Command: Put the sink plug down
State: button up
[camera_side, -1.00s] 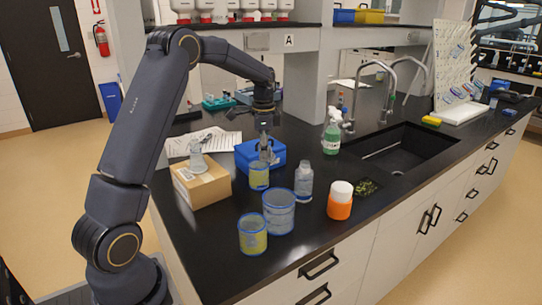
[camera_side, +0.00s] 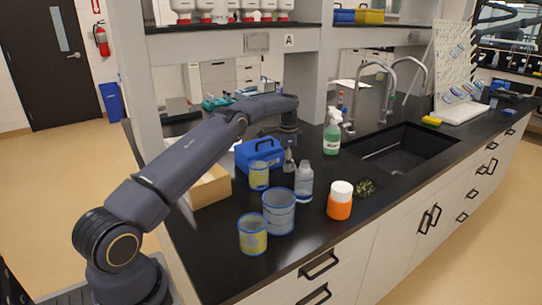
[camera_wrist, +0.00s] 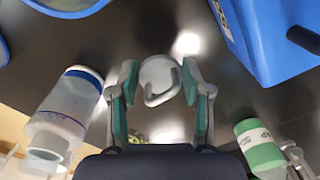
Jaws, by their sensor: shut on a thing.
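The sink plug (camera_wrist: 160,78) is a small pale grey round piece with a curved loop, seen between my fingertips in the wrist view. My gripper (camera_wrist: 159,82) is shut on it, with a green pad on each side. In the side view my gripper (camera_side: 289,164) points down just above the black counter, between the blue box (camera_side: 258,155) and the clear bottle (camera_side: 304,183). The plug is too small to make out there, and I cannot tell whether it touches the counter.
The blue box (camera_wrist: 270,35), clear bottle (camera_wrist: 70,105) and green soap bottle (camera_wrist: 261,148) surround my gripper. Blue-rimmed beakers (camera_side: 279,212) and an orange jar (camera_side: 340,203) stand nearer the front. The black sink (camera_side: 420,145) lies right. My arm partly hides a cardboard box (camera_side: 212,188).

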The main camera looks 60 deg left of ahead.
jog(key=shift+w+a+f, duration=0.1)
jog(key=shift+w+f, duration=0.1)
jog(key=shift+f, duration=1.6)
jog(key=shift+f, duration=0.1)
jog(key=o, duration=1.2)
jog(key=shift+c, duration=0.2)
